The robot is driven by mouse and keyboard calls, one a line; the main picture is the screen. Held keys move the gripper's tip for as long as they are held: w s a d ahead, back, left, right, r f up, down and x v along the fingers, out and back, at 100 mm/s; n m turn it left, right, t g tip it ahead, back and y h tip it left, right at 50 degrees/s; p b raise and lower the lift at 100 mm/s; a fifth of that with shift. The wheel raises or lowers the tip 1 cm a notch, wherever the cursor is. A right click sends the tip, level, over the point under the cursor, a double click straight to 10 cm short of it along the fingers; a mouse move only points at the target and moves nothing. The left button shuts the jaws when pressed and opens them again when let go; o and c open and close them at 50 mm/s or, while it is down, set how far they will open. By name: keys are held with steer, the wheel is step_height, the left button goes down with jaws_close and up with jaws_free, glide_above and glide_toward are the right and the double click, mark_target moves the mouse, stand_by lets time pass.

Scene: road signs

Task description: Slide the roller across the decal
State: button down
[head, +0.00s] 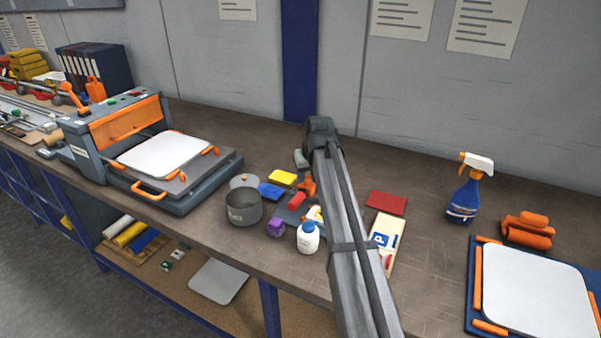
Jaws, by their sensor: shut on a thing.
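My arm reaches up the middle of the head view and bends down at its far end. It hides my gripper, so I see neither the fingers nor anything held in them. An orange roller-like tool (527,230) lies on the bench at the right, apart from the visible part of my arm. A cream sheet with a blue P decal (382,240) and a red mark lies just right of my arm. A white sign blank (538,287) lies between orange clamps on a blue board at the lower right. I cannot tell which surface has the decal for rolling.
A press machine (90,140) with another white plate (165,152) stands at the left. A grey pot (243,207), a white bottle (308,238) and small coloured items crowd the area left of my arm. A blue spray bottle (466,190) stands at the right.

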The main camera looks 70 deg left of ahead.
steer(key=w+d, duration=0.7)
steer(key=w, duration=0.1)
steer(key=shift+d, duration=0.4)
steer(key=c, duration=0.8)
jaws_free()
steer(key=shift+s, duration=0.1)
steer(key=v, duration=1.4)
steer(key=shift+f, duration=0.1)
steer(key=shift+d, duration=0.1)
